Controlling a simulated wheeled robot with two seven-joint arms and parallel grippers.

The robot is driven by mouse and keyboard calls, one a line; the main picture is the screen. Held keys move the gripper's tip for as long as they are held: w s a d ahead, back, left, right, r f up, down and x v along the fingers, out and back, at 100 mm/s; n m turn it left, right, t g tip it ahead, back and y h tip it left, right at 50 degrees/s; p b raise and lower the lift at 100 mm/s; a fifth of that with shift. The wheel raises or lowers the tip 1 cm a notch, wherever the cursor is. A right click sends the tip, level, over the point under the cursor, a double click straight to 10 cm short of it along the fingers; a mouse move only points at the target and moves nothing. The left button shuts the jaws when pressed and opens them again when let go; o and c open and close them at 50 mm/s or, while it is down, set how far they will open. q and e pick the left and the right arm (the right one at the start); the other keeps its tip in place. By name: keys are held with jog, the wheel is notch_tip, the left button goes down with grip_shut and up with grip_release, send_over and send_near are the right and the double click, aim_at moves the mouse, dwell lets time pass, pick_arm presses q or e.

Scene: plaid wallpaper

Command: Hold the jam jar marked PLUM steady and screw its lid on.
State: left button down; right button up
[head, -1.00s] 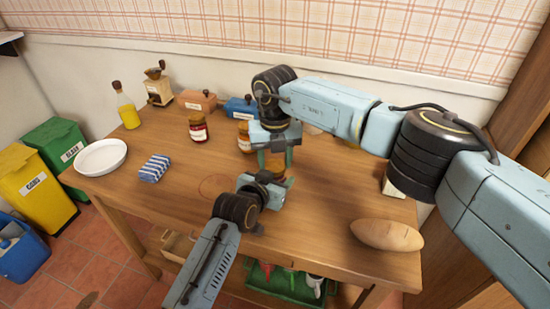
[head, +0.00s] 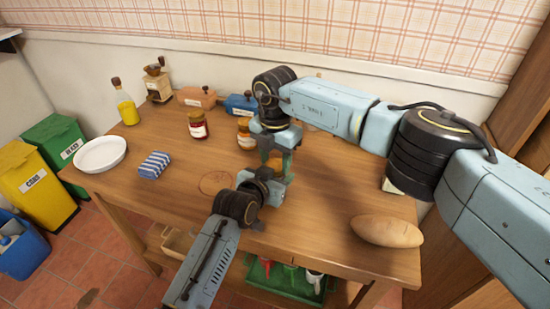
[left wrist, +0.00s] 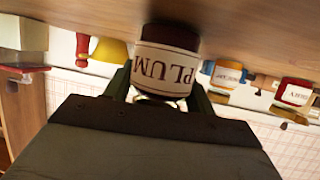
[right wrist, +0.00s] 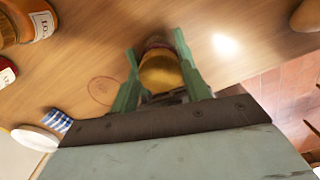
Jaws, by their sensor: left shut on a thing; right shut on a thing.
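The jar marked PLUM (left wrist: 167,62) has dark contents and a white label, which reads upside down in the left wrist view. My left gripper (left wrist: 160,88) is shut around its side; in the head view this gripper (head: 276,186) is at the table's middle. The golden lid (right wrist: 160,72) is at the top of the jar, between the fingers of my right gripper (right wrist: 155,68). That gripper is shut on the lid from above; it also shows in the head view (head: 280,160). My arms hide most of the jar there. I cannot tell how tightly the lid sits.
Two other jars, one red (head: 198,126) and one orange (head: 245,134), stand behind. A striped cloth (head: 154,165), a white plate (head: 99,154) and an oil bottle (head: 125,104) are to the left. A loaf-shaped brown thing (head: 387,231) lies at the right front.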

jog(key=m, duration=0.4)
jog(key=shift+m, duration=0.4)
jog(key=o, duration=0.9)
jog(key=shift+o, duration=0.2)
jog(key=shift+r, duration=2.35)
